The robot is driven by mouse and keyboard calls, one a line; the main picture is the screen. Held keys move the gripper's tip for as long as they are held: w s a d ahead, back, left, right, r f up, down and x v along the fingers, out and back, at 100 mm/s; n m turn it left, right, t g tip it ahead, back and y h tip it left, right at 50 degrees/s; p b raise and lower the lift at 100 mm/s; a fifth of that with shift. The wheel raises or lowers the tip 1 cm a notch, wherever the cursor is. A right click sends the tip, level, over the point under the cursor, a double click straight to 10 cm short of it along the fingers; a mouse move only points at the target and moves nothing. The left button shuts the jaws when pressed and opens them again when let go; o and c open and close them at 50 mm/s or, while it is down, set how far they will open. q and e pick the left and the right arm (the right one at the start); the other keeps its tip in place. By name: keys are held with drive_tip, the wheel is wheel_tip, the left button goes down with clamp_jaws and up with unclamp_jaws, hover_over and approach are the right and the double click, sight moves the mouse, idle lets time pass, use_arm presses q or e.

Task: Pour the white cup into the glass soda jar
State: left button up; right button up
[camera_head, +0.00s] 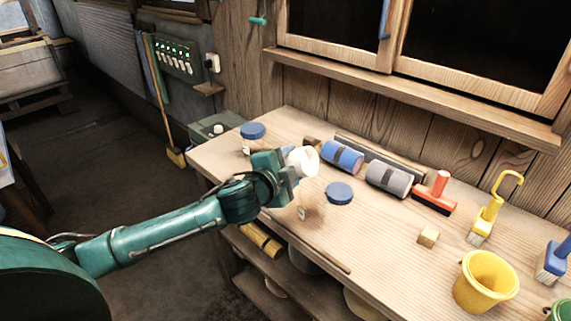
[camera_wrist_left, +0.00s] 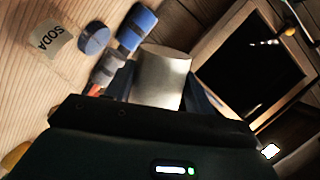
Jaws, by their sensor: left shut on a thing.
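My left gripper (camera_head: 290,165) is shut on the white cup (camera_head: 304,160), above the left part of the workbench. The cup looks tilted, its round end toward the right. In the left wrist view the cup (camera_wrist_left: 162,78) sits between the two dark fingers; its contents are hidden. The glass soda jar (camera_head: 313,208) is very faint, standing on the bench below and slightly right of the gripper. Its SODA label shows in the left wrist view (camera_wrist_left: 50,40). A blue round lid (camera_head: 339,192) is just right of the jar. My right gripper is not in view.
Another blue-lidded jar (camera_head: 252,131) stands at the bench's far left end. Behind are a blue roll (camera_head: 341,155), a grey roll (camera_head: 389,179) and a red brush (camera_head: 436,195). The front middle is clear.

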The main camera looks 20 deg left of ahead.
sight(300, 165)
use_arm(q)
drive_tip(key=m, duration=0.1)
drive_tip(key=r+m+y, duration=0.1)
drive_tip(key=shift+d+m, duration=0.3)
drive_tip(key=shift+m, duration=0.1)
drive_tip(key=shift+s+d+r+m+t+y, duration=0.15)
drive_tip(key=shift+d+m+t+y, duration=0.25)
drive_tip(key=shift+m, duration=0.4)
drive_tip(key=m, duration=0.1)
drive_tip(key=d+r+m+y, duration=0.1)
drive_tip(key=m, duration=0.1)
drive_tip(key=shift+d+t, duration=0.15)
drive_tip(key=shift+t, duration=0.15)
drive_tip(key=shift+d+r+m, duration=0.3)
drive_tip(key=shift+r+m, duration=0.05)
drive_tip(key=shift+m, duration=0.25)
idle(0.4)
